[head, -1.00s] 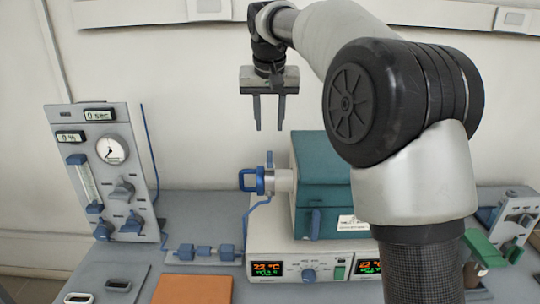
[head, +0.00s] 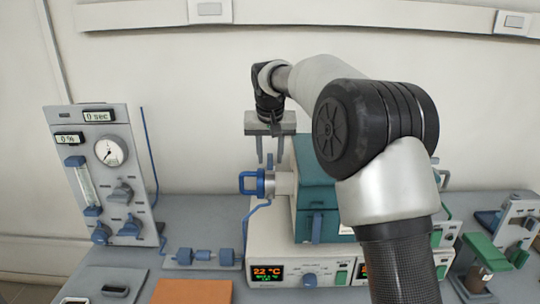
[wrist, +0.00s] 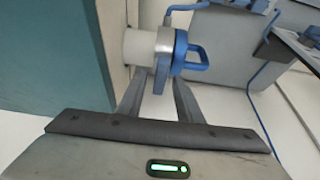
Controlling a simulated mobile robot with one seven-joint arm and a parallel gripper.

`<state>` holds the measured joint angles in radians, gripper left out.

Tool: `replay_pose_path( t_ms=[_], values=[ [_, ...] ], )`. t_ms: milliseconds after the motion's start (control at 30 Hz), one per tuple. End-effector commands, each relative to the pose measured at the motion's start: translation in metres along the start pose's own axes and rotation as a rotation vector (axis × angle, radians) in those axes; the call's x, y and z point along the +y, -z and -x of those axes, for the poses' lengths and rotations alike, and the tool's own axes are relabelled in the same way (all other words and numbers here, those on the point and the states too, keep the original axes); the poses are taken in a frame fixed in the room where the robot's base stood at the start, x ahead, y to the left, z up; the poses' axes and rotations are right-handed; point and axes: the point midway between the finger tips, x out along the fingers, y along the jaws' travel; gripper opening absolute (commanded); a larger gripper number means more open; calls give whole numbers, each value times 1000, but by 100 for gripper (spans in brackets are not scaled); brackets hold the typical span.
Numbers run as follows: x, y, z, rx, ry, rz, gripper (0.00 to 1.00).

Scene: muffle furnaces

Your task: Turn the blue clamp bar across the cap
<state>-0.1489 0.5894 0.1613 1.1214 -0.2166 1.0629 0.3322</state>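The blue clamp bar (head: 248,183) sticks out to the left at the end of a short white tube (head: 285,184) on the left side of the teal furnace (head: 317,195). In the wrist view the bar (wrist: 192,54) is a blue loop beside a grey metal ring (wrist: 162,62), which sits on the white tube (wrist: 139,47). I cannot separate the cap from the ring. My gripper (head: 270,166) points down just above the ring. In the wrist view its fingers (wrist: 158,92) are apart, with the ring's lower end in line between them. I cannot tell whether they touch it.
A gas panel (head: 105,175) with a gauge and knobs stands at the left. Blue fittings (head: 203,256) and an orange slab (head: 193,291) lie on the grey bench in front. The controller box (head: 300,268) under the furnace reads 22 °C. The wall is behind.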

Motion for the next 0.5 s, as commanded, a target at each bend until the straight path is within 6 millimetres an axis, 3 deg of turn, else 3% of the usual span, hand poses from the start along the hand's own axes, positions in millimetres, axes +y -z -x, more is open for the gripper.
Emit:
replay_pose_path(
  t_ms=[33, 233, 500],
  values=[
    [0, 0, 0, 0, 0, 0, 31],
    [0, 0, 0, 0, 0, 0, 0],
    [0, 0, 2, -1, 7, 14, 0]
  ],
)
